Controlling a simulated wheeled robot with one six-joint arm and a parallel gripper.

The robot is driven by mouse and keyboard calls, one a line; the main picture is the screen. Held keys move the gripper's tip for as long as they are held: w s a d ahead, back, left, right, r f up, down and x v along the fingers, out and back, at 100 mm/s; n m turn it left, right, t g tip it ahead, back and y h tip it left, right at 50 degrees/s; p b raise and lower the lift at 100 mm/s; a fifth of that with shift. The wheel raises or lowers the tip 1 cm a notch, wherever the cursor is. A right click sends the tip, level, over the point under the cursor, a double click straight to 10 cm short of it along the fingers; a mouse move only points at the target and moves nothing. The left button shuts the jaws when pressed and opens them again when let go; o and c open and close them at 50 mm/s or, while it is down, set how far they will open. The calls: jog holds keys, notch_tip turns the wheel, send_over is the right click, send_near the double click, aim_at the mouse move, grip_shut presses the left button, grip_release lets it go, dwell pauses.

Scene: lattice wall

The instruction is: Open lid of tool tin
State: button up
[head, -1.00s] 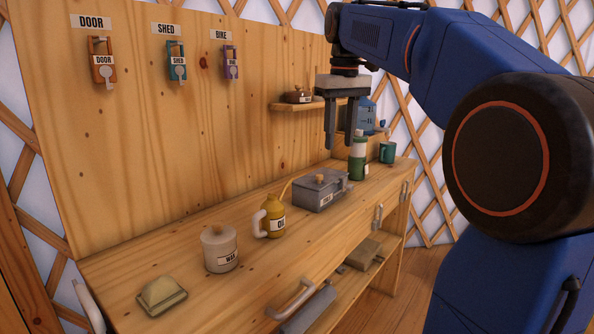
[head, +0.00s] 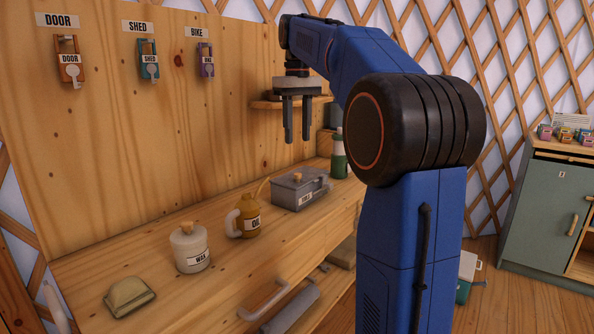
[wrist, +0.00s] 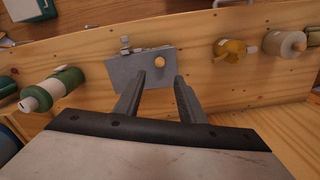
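The tool tin (head: 299,190) is a grey box with a label on its front and a small wooden knob on its lid. It stands on the wooden bench, and its lid is shut. In the wrist view the tin (wrist: 125,70) lies beyond my fingertips, with the round knob (wrist: 160,62) near its right side and a latch-like part at its top edge. My gripper (head: 297,138) points down above the tin, apart from it. Its two fingers are spread and empty, and they also show in the wrist view (wrist: 157,82).
A green-and-white bottle (head: 339,160) stands to the right. A small shelf (head: 262,104) is behind my gripper.

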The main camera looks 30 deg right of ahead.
notch_tip(320, 180, down, 11)
jog(key=shift+f, duration=0.15)
dwell(0.4)
grip_shut()
